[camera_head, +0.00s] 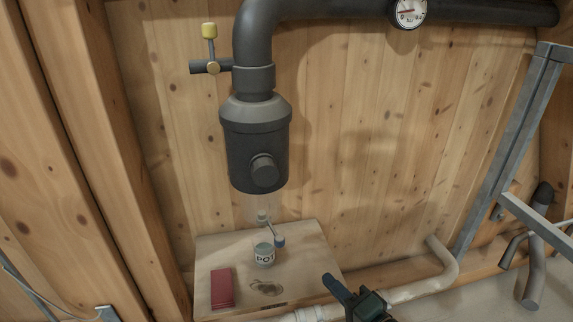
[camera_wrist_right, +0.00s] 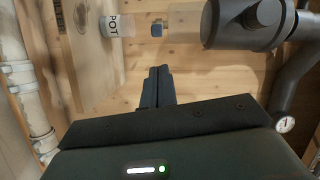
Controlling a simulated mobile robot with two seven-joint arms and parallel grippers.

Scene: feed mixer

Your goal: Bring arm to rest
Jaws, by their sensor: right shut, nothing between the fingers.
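My right gripper (camera_head: 332,284) is at the bottom of the head view, in front of the right front corner of a small wooden shelf. Its dark fingers are together with nothing between them; they also show closed in the right wrist view (camera_wrist_right: 158,72). It is apart from the pot and the dark canister. The clear pot (camera_head: 264,258) labelled "POT" stands on the shelf beneath the canister's outlet. My left gripper is in neither view.
The dark canister (camera_head: 255,150) hangs from a thick pipe with a yellow-handled valve (camera_head: 209,31) and a gauge (camera_head: 408,12). A red item (camera_head: 222,288) lies on the shelf (camera_head: 315,255). A pale pipe (camera_head: 420,288) runs low; a metal frame (camera_head: 510,140) stands right.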

